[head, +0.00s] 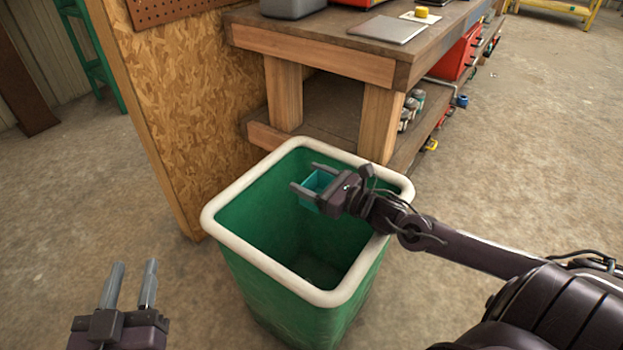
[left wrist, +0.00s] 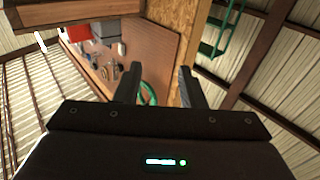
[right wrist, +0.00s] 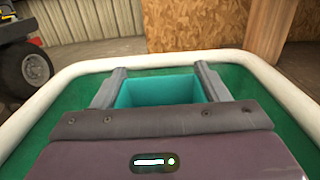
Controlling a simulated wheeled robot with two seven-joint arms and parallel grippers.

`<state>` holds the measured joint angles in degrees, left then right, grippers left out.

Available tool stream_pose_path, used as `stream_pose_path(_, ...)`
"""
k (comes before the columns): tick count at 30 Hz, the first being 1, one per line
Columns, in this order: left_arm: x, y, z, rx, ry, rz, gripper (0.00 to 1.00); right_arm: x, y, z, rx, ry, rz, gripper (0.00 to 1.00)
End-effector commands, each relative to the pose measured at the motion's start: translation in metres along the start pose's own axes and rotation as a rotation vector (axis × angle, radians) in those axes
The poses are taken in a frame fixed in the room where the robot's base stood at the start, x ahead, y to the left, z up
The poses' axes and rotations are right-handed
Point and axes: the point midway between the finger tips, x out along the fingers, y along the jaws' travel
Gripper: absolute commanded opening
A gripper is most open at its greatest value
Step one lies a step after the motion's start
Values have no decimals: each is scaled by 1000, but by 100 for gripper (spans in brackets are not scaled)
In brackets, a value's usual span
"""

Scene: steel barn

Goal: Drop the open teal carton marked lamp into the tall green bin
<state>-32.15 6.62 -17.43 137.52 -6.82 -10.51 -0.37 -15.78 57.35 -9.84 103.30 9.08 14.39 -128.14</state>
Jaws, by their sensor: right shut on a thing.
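The teal carton (head: 312,186) is held by my right gripper (head: 306,180) over the opening of the tall green bin (head: 262,290), near its right rear side. In the right wrist view the carton (right wrist: 160,90) sits between the two fingers, its open top showing; I cannot read any marking on it. The bin's white rim (right wrist: 80,68) surrounds it there. The bin stands upright on the floor, and the visible part of its inside looks empty. My left gripper (head: 134,285) is open and empty, to the left of the bin and apart from it.
A wooden workbench (head: 310,55) with items on top stands just behind the bin. A chipboard panel (head: 185,110) rises behind the bin to the left.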

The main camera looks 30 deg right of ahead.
Motion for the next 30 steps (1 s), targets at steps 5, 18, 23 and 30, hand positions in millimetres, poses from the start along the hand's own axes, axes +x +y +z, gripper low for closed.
stream_pose_path(5, 1, 0, -10, 2, 48, 0, 36, 0, 0, -2, 0, -1, 0, 46)
stream_pose_path(18, 1, 0, -13, 2, 58, 0, 36, 0, 0, -2, 0, 0, 0, 82)
stream_pose_path(23, 1, 0, -13, 2, 58, 0, 36, 0, 0, -2, 0, 0, 0, 93)
stream_pose_path(30, 1, 0, -13, 2, 56, 0, 36, -1, 0, -2, 0, 0, 0, 93)
